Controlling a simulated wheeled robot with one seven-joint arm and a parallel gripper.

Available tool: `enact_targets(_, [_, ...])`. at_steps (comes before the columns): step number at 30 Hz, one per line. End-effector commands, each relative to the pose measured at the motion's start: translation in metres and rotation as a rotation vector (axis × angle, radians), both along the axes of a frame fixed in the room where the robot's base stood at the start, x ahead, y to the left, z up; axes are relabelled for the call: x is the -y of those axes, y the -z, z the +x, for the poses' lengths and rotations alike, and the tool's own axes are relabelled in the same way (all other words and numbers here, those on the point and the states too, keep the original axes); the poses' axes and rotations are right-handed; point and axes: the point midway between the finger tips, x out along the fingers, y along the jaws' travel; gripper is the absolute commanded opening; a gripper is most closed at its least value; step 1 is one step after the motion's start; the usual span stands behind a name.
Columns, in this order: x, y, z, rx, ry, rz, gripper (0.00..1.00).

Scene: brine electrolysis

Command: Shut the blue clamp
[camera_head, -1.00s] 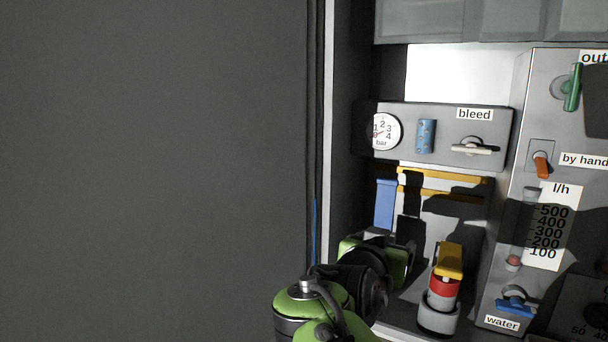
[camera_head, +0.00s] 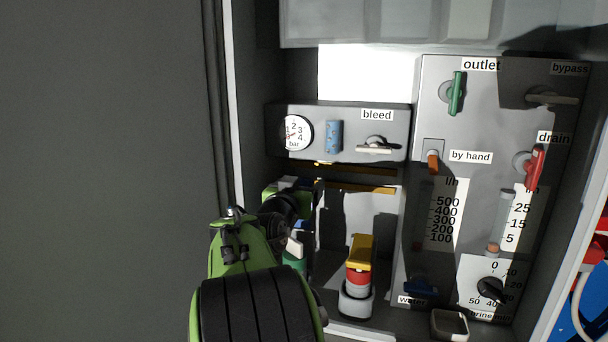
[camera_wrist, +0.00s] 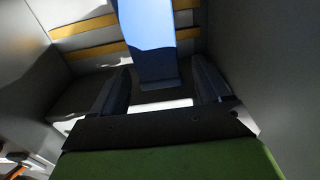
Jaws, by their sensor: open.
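A blue upright bar, the blue clamp (camera_wrist: 146,38), fills the upper middle of the wrist view. Its lower end shows between the two dark fingers of my gripper (camera_wrist: 161,88). The fingers are apart, with a visible gap on each side of the bar, and neither is seen to touch it. In the head view my gripper (camera_head: 302,190) is at the left of the cabinet, below the bleed panel. There my arm and gripper hide nearly all of the clamp.
Yellow rails (camera_wrist: 92,25) run behind the clamp. A red and yellow button post (camera_head: 358,278) stands right of my arm. The bleed panel (camera_head: 350,145) with gauge is above. A grey panel with valves (camera_head: 480,130) is at the right. A grey wall (camera_wrist: 280,60) is close at the right in the wrist view.

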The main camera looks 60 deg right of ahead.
Motion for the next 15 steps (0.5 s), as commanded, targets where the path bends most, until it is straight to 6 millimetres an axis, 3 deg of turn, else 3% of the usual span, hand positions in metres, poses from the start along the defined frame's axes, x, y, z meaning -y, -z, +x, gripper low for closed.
enact_targets(3, [0.021, -0.002, 0.002, -0.001, 0.003, 0.002, 0.77])
enact_targets(6, [0.029, -0.001, 0.004, 0.0, 0.001, 0.002, 0.77])
enact_targets(14, [0.031, 0.0, 0.005, 0.001, 0.0, 0.001, 0.77])
enact_targets(15, [0.031, 0.0, 0.005, 0.001, 0.0, 0.001, 0.72])
